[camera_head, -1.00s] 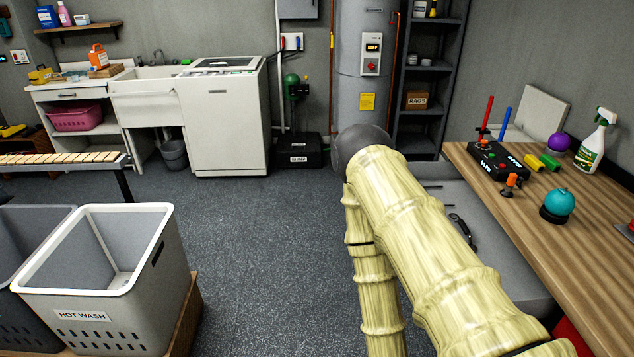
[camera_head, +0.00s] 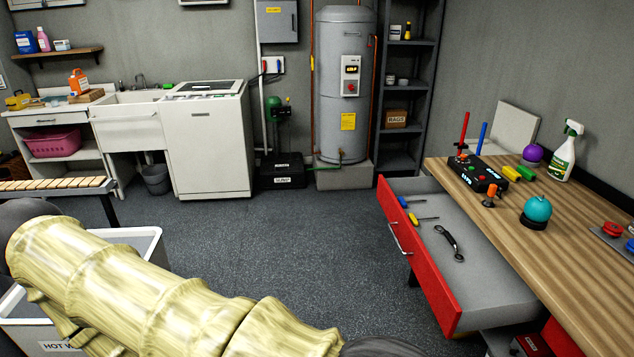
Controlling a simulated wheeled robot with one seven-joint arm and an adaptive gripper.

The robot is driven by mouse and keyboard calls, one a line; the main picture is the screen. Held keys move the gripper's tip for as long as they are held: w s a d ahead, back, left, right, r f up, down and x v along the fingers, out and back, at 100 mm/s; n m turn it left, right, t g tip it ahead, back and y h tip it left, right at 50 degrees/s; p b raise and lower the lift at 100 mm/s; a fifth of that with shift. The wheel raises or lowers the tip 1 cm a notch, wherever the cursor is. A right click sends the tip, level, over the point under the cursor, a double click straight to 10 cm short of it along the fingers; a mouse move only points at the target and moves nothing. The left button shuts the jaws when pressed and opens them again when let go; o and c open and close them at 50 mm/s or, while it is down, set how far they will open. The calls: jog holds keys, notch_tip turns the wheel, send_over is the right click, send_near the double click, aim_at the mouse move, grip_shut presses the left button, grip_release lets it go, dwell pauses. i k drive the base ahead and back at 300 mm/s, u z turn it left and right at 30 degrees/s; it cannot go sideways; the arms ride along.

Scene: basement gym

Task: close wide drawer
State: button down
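The wide drawer (camera_head: 432,262) has a red front and a grey inside, and it stands pulled out from under the wooden workbench (camera_head: 540,250) at the right. Its silver handle (camera_head: 399,238) is on the red front, which faces left toward open floor. Screwdrivers (camera_head: 422,216) and a dark wrench-like tool (camera_head: 449,243) lie in the drawer. My arm crosses the lower left of the view, well apart from the drawer. My gripper's fingers do not show, so I cannot see whether they hold anything.
A white hot wash basket (camera_head: 150,240) stands behind my arm at the lower left. The bench top holds a black control box (camera_head: 478,175), a teal round object (camera_head: 537,210) and a spray bottle (camera_head: 565,155). The grey floor (camera_head: 290,240) between basket and drawer is clear.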

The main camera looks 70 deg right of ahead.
aim_at(482, 291)
jog(key=u, duration=0.1)
jog(key=k, duration=1.05)
jog(key=z, duration=0.95)
